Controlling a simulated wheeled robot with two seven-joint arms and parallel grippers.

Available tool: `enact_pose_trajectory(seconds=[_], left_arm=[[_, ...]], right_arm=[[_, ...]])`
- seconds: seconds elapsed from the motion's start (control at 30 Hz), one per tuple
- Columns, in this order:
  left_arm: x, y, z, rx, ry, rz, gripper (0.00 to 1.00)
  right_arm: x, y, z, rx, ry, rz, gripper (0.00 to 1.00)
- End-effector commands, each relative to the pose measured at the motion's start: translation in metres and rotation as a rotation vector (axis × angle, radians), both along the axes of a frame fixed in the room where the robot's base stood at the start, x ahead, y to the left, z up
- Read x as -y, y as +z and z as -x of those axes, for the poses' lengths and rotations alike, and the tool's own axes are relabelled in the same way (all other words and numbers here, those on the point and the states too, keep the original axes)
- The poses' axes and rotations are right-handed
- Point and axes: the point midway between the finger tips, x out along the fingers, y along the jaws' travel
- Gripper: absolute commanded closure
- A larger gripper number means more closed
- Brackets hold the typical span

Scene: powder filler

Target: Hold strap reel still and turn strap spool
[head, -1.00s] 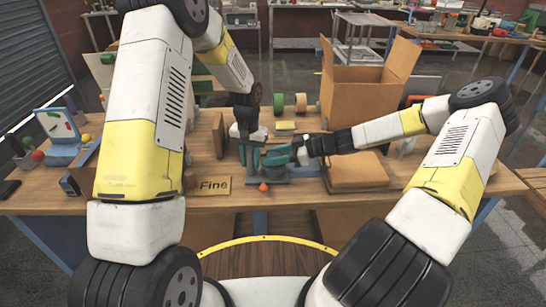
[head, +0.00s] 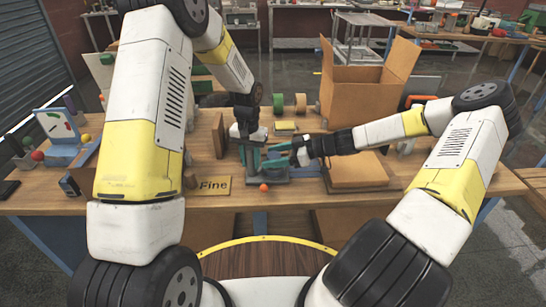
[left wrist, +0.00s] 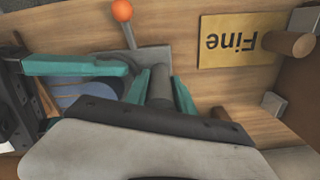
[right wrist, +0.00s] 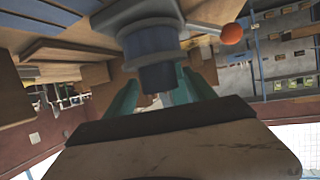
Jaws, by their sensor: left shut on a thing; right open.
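The strap reel (head: 298,171) is a grey unit on the table, with an orange ball on a lever (head: 264,187) at its front. In the left wrist view my left gripper (left wrist: 160,80) has its teal fingers on both sides of a grey post of the reel, shut on it. In the right wrist view the blue spool (right wrist: 152,45) stands at my right gripper (right wrist: 155,90). Its teal fingers are open, one on each side of the spool's end. In the head view the grippers hide much of the reel.
A "Fine" sign (head: 214,187) lies left of the reel. A flat cardboard box (head: 356,172) is close on the right, under my right arm. An open carton (head: 365,92) and tape rolls (head: 300,103) stand behind. The front table strip is narrow.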

Motion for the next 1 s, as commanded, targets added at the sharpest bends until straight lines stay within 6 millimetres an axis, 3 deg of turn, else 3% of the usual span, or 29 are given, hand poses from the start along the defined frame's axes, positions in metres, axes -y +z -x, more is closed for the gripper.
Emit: enact_pose_trajectory(seconds=[0.17,0.6,1.0], left_arm=[[0.0,0.0,0.0,0.001,0.001,0.0,1.0],[0.0,0.0,-0.001,0.001,0.001,0.0,1.0],[0.0,0.0,-0.001,0.001,0.001,0.0,1.0]], right_arm=[[0.019,0.008,0.004,0.003,-0.003,0.003,0.37],[0.095,0.04,0.026,0.001,-0.004,0.001,0.37],[0.106,0.045,0.03,0.0,-0.001,0.001,0.37]])
